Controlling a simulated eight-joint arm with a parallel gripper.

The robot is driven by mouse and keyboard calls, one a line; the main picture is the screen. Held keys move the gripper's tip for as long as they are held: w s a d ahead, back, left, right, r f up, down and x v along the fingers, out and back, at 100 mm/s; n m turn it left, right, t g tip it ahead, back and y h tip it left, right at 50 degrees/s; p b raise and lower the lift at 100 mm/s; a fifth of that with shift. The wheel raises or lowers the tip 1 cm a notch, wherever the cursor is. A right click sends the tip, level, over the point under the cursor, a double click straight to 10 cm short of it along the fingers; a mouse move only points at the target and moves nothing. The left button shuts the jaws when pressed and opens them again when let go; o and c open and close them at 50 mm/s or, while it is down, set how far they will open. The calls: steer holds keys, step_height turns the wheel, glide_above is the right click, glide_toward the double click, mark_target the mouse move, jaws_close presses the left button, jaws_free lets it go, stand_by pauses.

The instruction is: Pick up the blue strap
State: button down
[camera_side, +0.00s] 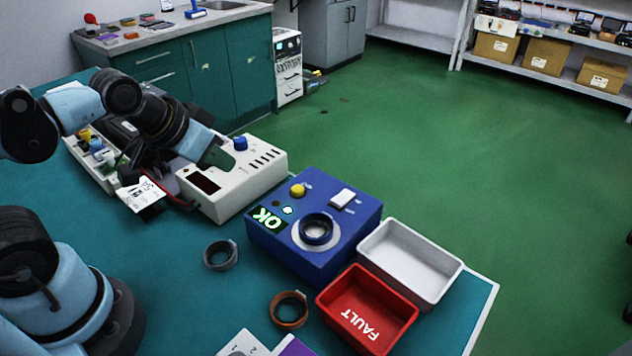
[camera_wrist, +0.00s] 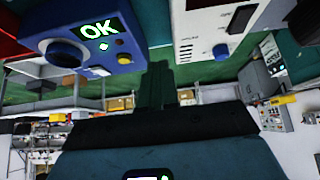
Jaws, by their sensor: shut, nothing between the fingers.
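I cannot make out a strap that is clearly blue. A dark grey ring-shaped band (camera_side: 220,255) lies on the teal bench mat, and a brown-orange band (camera_side: 289,309) lies nearer the red bin. My gripper (camera_side: 222,158) is above the white instrument box, near its blue knob (camera_side: 241,143). In the wrist view my gripper's fingers (camera_wrist: 157,80) are together and empty, pointing between the blue tester and the white box.
The blue tester (camera_side: 358,218) with a lit OK display also shows in the wrist view (camera_wrist: 62,22). The white instrument box (camera_side: 262,172) stands left of it. A red FAULT bin (camera_side: 397,326) and a white bin (camera_side: 452,272) stand at right. Mat around the grey band is clear.

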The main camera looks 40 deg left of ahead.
steer(key=shift+c, duration=1)
jaws_free()
steer(key=shift+d, duration=0.1)
step_height(320, 180, up, 6)
steer(key=f+n+g, duration=0.1)
steer(key=n+g, duration=0.2)
steer(key=g, duration=0.4)
glide_above(317, 230)
steer(key=shift+f, duration=5.75)
